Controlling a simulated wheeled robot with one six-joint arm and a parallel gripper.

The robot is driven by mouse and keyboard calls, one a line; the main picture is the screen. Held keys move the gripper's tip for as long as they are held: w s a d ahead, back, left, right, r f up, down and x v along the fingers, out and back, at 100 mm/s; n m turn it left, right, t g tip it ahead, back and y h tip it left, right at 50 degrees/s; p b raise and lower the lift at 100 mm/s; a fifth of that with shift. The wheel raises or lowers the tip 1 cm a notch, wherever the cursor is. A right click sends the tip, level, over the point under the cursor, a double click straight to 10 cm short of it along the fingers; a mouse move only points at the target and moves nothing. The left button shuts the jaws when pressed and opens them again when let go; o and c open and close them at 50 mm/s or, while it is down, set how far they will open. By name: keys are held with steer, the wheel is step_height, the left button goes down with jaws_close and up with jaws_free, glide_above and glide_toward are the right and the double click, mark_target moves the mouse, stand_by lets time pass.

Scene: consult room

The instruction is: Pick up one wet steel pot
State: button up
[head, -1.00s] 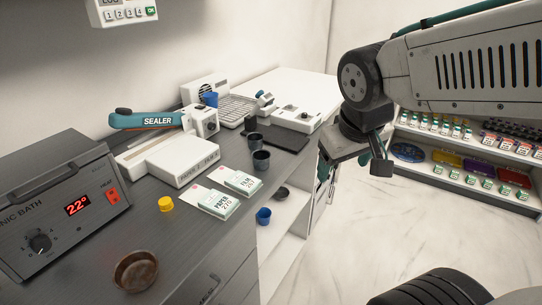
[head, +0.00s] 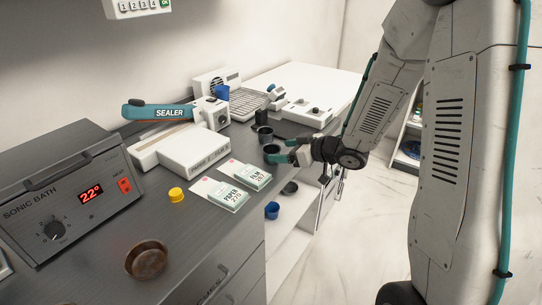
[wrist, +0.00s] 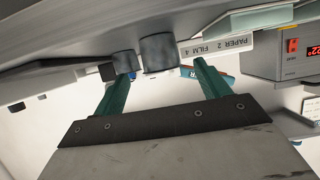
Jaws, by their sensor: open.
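Two dark grey steel pots stand upright on the counter near its right edge. The nearer pot (head: 270,149) is beside my gripper, and the farther pot (head: 265,134) is just behind it. My gripper (head: 281,151) is open, with its teal fingers pointing left at the nearer pot. In the wrist view, which looks upside down, a larger grey pot (wrist: 158,54) lies ahead between the finger lines, with a smaller pot (wrist: 123,62) beside it. My gripper (wrist: 158,76) holds nothing there. I cannot tell whether either pot is wet.
Paper and film packs (head: 236,197) lie left of the gripper, by the sealer (head: 180,150). A sonic bath (head: 75,195), yellow cap (head: 176,194) and brown dish (head: 147,259) are nearer.

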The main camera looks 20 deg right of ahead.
mark_target(265, 150)
steer(key=x, duration=0.6)
steer(key=shift+w+a, duration=0.3)
steer(key=shift+a, duration=0.05)
steer(key=c, duration=1)
